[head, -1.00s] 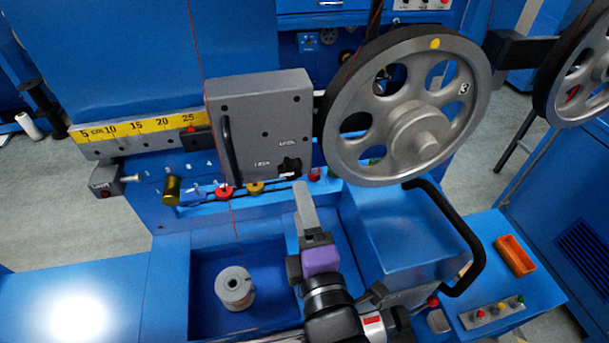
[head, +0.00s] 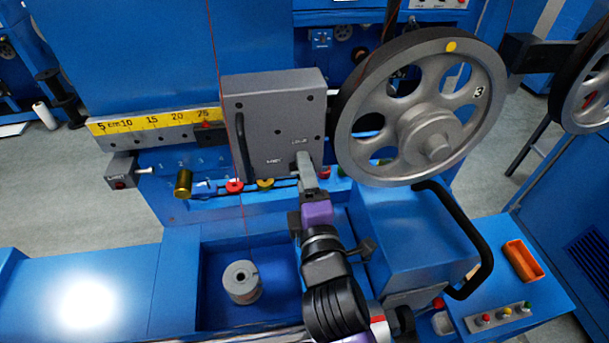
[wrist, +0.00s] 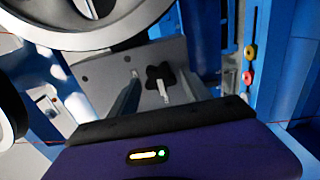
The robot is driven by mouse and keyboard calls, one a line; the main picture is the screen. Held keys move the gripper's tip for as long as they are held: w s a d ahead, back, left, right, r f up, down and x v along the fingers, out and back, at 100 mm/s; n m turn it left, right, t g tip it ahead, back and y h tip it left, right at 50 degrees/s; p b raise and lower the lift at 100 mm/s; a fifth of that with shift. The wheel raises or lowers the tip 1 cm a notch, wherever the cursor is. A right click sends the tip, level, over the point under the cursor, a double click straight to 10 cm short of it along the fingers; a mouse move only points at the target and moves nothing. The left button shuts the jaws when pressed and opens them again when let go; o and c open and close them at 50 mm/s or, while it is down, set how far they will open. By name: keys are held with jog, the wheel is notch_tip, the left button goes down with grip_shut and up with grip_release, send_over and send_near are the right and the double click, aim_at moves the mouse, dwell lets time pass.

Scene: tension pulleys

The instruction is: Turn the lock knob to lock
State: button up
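The lock knob is black and lobed in the wrist view (wrist: 160,76), with a pale pointer below it. It is mounted on the grey carriage block (head: 265,110), beside small lettering on the block's face. In the head view my gripper (head: 304,162) reaches up to the lower right of the block and mostly hides the knob. In the wrist view the two grey fingers are apart, one on each side of the knob, so my gripper is open. I cannot tell whether either finger touches it.
A large spoked pulley wheel (head: 420,118) stands close right of the block. A yellow ruler (head: 150,120) runs left. A black curved handle (head: 470,240) and an orange tray (head: 523,261) are at right. A grey spool (head: 242,282) sits in the blue recess below.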

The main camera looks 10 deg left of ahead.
jog(key=c, duration=1)
jog(key=shift+m, duration=0.3)
jog(key=shift+f+m+b, duration=0.15)
jog(key=shift+m+b, duration=3.45)
jog(key=shift+m, duration=5)
jog(key=o, duration=1.3)
